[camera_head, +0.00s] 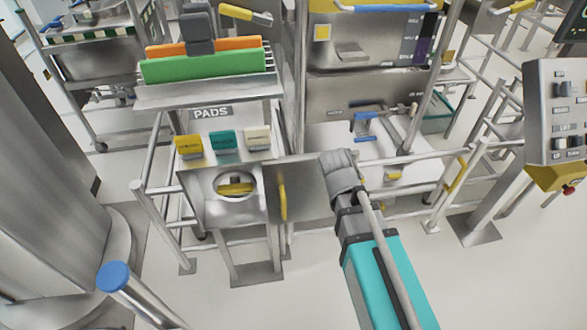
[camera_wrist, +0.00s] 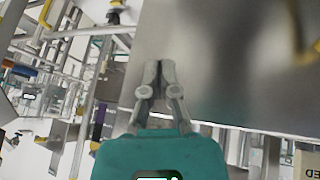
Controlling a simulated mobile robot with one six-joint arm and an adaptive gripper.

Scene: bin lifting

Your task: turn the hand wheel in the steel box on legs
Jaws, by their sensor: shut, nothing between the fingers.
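The steel box on legs (camera_head: 208,209) stands left of centre in the head view. Its front has a round opening, with a yellow part (camera_head: 236,188) inside that may be the hand wheel; its shape is mostly hidden. A flat steel panel (camera_head: 308,185) with a yellow handle (camera_head: 283,202) stands at the box's right side. My gripper (camera_wrist: 160,67) is shut and empty, in front of a broad steel surface (camera_wrist: 225,60) in the wrist view. A blurred yellow part (camera_wrist: 302,42) shows at that view's right. My fingertips are hidden in the head view.
Yellow, teal and cream pad boxes (camera_head: 222,143) sit under the PADS sign (camera_head: 211,113) above the box. Steel rails surround the box. A control panel (camera_head: 560,115) stands at the right. The floor (camera_head: 300,280) in front is clear.

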